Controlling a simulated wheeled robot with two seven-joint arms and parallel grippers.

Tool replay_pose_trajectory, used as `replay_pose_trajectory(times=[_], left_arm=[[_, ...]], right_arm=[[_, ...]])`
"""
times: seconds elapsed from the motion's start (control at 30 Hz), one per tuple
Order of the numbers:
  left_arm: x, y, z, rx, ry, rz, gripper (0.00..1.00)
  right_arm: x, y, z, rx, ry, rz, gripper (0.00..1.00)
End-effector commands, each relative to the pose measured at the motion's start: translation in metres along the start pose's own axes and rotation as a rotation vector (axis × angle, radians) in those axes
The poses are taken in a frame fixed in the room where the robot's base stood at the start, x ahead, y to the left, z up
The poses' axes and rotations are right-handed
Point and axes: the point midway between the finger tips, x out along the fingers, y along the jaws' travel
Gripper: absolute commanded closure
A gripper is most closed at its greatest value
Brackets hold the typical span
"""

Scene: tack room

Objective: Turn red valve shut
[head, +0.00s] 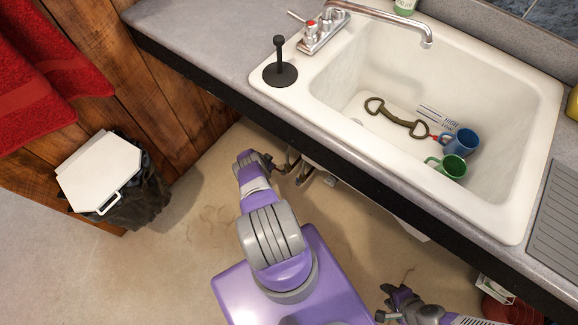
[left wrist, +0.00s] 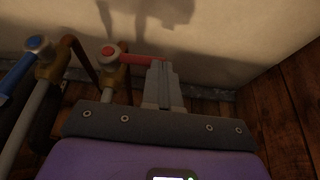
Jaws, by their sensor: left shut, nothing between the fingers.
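The red valve (left wrist: 109,51) shows in the left wrist view, with a red round cap on a brass-coloured pipe. Its red lever (left wrist: 138,60) points right. My left gripper (left wrist: 163,68) is shut and empty, its fingertips at the free end of the lever. Whether they touch it, I cannot tell. In the head view, my left arm reaches under the counter's front edge, and the valve cannot be made out there. My right gripper (head: 382,303) appears open and empty, low in the head view, away from the valve.
A blue valve (left wrist: 36,44) stands left of the red one on its own pipe. A wooden wall (left wrist: 285,115) is at the right. Above, the counter (head: 215,45) holds a white sink (head: 535,110). A lidded bin (head: 95,172) stands at the left.

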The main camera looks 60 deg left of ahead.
Motion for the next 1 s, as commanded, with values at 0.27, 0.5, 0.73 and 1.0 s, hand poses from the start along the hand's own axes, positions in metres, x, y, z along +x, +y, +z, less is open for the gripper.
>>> replay_pose_trajectory(times=[0.27, 0.5, 0.73, 1.0], left_arm=[[-0.001, -0.009, 0.009, -0.015, -0.001, -0.009, 1.0], [-0.001, -0.009, 0.009, -0.013, -0.002, -0.01, 1.0], [-0.002, -0.008, 0.008, -0.013, -0.002, -0.011, 1.0], [-0.024, -0.001, -0.004, -0.003, 0.0, -0.004, 1.0]], right_arm=[[0.003, 0.001, 0.0, 0.0, 0.0, 0.0, 0.6], [0.003, 0.001, 0.0, 0.0, 0.0, 0.0, 0.6], [0.001, 0.0, 0.0, 0.0, 0.0, 0.0, 0.6], [-0.025, -0.009, 0.001, 0.0, 0.0, 0.0, 0.6]])
